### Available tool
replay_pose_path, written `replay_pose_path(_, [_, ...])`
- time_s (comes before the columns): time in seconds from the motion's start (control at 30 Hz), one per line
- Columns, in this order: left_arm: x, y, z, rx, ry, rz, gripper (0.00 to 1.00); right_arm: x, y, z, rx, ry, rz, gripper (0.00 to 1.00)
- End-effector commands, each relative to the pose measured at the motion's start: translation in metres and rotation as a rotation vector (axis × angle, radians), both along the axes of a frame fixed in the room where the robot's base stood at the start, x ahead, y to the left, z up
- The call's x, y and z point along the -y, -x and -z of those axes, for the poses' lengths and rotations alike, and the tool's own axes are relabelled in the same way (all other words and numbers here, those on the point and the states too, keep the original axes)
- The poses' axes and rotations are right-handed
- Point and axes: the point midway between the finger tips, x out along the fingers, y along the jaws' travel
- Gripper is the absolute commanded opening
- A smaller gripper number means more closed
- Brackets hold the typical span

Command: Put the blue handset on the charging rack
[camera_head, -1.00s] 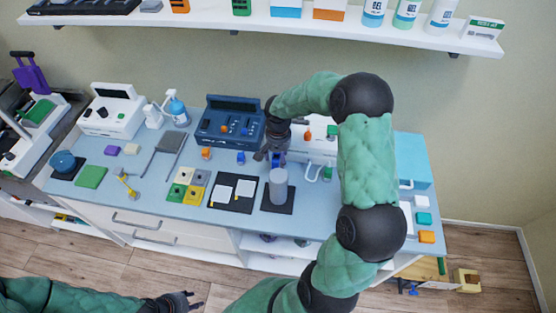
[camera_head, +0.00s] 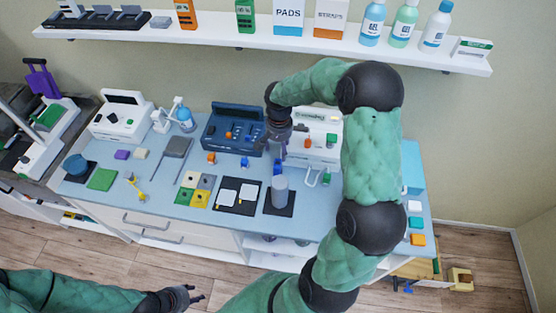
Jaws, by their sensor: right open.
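A blue upright item, probably the blue handset (camera_head: 277,167), stands on the counter just behind a grey cylinder (camera_head: 279,190), which partly hides it. My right gripper (camera_head: 276,153) is open and empty just above and behind the blue item; I cannot tell whether they touch. A long dark rack with upright slots, probably the charging rack (camera_head: 88,27), lies at the left end of the wall shelf. My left gripper (camera_head: 197,294) is open and empty low in the view, in front of the counter.
A dark blue device (camera_head: 233,128) and a white device (camera_head: 322,135) stand at the back of the counter (camera_head: 120,190). My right arm covers the counter's right part.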

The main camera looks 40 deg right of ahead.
Motion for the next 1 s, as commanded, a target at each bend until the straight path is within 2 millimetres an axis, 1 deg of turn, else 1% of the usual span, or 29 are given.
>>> replay_pose_path(0.03, [0.000,0.000,-0.023,0.000,0.000,0.000,0.40,-0.002,0.002,-0.010,-0.007,-0.002,-0.002,0.69])
replay_pose_path(0.1, [0.000,0.000,-0.036,0.000,0.000,0.000,0.40,-0.004,0.003,-0.010,-0.005,-0.003,-0.003,0.69])
replay_pose_path(0.2, [0.000,0.000,-0.051,0.000,0.000,0.000,0.40,-0.006,0.004,-0.009,-0.003,-0.004,-0.004,0.69])
replay_pose_path(0.3, [0.000,0.000,-0.060,0.000,0.000,0.000,0.40,-0.008,0.005,-0.006,-0.002,-0.008,-0.004,0.69])
replay_pose_path(0.47, [0.000,0.000,-0.064,0.000,0.000,0.000,0.40,-0.009,0.006,0.000,0.001,-0.009,-0.005,0.69])
replay_pose_path(0.7, [0.000,0.000,-0.062,-0.001,0.000,0.000,0.40,-0.009,0.006,0.035,0.000,-0.011,-0.004,0.69])
replay_pose_path(0.8, [0.000,0.000,-0.062,-0.001,0.000,0.000,0.40,-0.008,0.006,0.046,0.000,-0.009,-0.005,0.69])
replay_pose_path(1.0, [0.000,0.000,-0.063,-0.001,0.000,0.000,0.40,-0.007,0.005,0.057,0.002,-0.010,-0.004,0.69])
